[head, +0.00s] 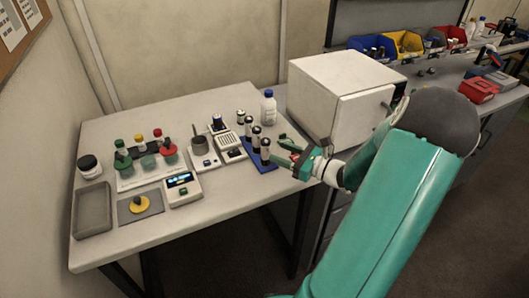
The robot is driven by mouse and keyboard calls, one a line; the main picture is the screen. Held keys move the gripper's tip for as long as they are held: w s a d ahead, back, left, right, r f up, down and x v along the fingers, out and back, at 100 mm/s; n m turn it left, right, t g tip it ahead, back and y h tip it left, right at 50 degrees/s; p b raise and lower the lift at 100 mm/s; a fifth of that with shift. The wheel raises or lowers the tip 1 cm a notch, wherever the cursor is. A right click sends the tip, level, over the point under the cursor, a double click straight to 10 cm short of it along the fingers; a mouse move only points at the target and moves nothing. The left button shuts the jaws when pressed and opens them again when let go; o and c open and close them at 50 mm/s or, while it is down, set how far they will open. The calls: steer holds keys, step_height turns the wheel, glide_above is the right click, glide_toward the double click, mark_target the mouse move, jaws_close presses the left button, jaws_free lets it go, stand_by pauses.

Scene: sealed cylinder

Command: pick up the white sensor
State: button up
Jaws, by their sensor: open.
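I cannot tell for certain which thing is the white sensor. A small white device with a ribbed face (228,142) sits on the light table, left of a blue rack. The blue rack (262,168) holds several upright black-and-white cylinders (256,136). My gripper (279,150) is open, just right of the rack, with its green fingers pointing left toward the cylinders. I see nothing between the fingers. Whether a finger touches the rack or a cylinder is too small to tell.
A white bottle with a blue cap (268,108) stands behind the rack. A white box-shaped cabinet (342,95) is close behind my arm. A display unit (182,188), a grey tray (93,210) and a board with coloured knobs (140,170) fill the left. The table's front strip (225,215) is clear.

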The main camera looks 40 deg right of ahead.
mark_target(266, 140)
steer(key=x, duration=0.6)
steer(key=shift+a+r, duration=0.15)
steer(key=c, duration=1.1)
steer(key=shift+r, duration=0.5)
step_height(266, 140, up, 2)
steer(key=shift+r, duration=0.1)
steer(key=s+a+r, duration=0.2)
steer(key=s+r, duration=0.1)
steer(key=s, duration=0.1)
steer(key=s+a+r, duration=0.5)
steer(key=s+r, duration=0.1)
steer(key=s, duration=0.1)
steer(key=shift+s+a+r, duration=0.2)
steer(key=shift+s+r, duration=0.05)
steer(key=shift+s, duration=0.05)
